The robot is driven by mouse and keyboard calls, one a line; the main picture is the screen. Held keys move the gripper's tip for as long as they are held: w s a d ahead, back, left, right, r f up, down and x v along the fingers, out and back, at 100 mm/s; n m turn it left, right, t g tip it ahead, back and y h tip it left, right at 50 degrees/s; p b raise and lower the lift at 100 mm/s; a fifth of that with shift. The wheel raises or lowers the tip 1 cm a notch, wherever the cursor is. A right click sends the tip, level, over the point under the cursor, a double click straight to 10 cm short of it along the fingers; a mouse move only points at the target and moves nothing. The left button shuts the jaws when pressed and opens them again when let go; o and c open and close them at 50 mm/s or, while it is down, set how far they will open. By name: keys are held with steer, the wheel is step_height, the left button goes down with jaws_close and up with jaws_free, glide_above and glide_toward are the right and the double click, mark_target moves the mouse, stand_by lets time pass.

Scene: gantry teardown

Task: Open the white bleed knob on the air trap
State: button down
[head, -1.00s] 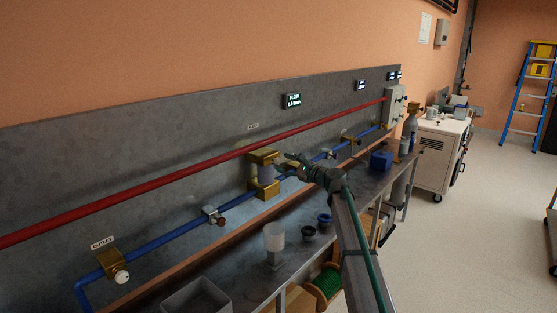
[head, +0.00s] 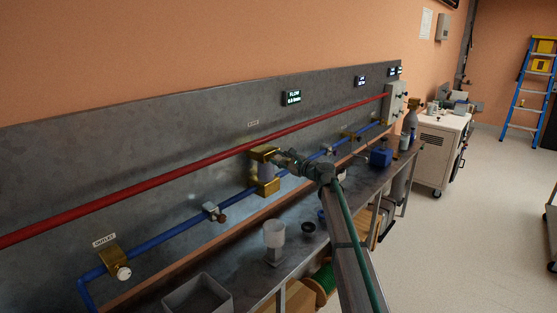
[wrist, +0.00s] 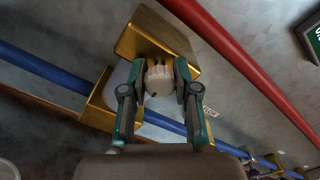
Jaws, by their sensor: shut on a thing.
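The air trap shows in the head view as brass blocks (head: 264,153) around a pale translucent bowl (head: 266,172) on the blue pipe. In the wrist view its brass block (wrist: 152,38) fills the upper middle, and the bowl is partly hidden behind my left finger. The white ridged bleed knob (wrist: 159,78) sits just below that block, between my fingertips. My gripper (wrist: 156,88) is shut on the knob, one finger on each side. In the head view my gripper (head: 283,158) reaches the trap's right side and hides the knob.
A red pipe (head: 160,199) runs above the trap and a blue pipe (head: 166,236) runs through it. A brass outlet fitting (head: 112,260) is at lower left. A cup (head: 274,235), dark rings and a grey bin (head: 197,297) stand on the bench below.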

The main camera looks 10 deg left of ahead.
steer(key=shift+f+n+b, duration=0.2)
steer(key=shift+n+b, duration=0.2)
steer(key=shift+b, duration=0.6)
steer(key=shift+f+n+b, duration=0.15)
steer(key=shift+n+b, duration=0.45)
steer(key=shift+b, duration=0.65)
steer(key=n+b, duration=0.1)
steer(key=b, duration=0.2)
steer(key=shift+f+n, duration=0.1)
steer(key=shift+n, duration=0.2)
steer(key=n+b, duration=0.5)
steer(key=b, duration=0.4)
steer(key=n+b, duration=0.5)
steer(key=b, duration=0.2)
steer(key=shift+r+n, duration=0.2)
steer(key=shift+n, duration=0.2)
steer(key=n+b, duration=0.1)
steer(key=b, duration=0.1)
steer(key=n+b, duration=0.2)
steer(key=shift+r+n, duration=0.25)
steer(key=shift+n, duration=0.05)
steer(key=c, duration=0.9)
jaws_free()
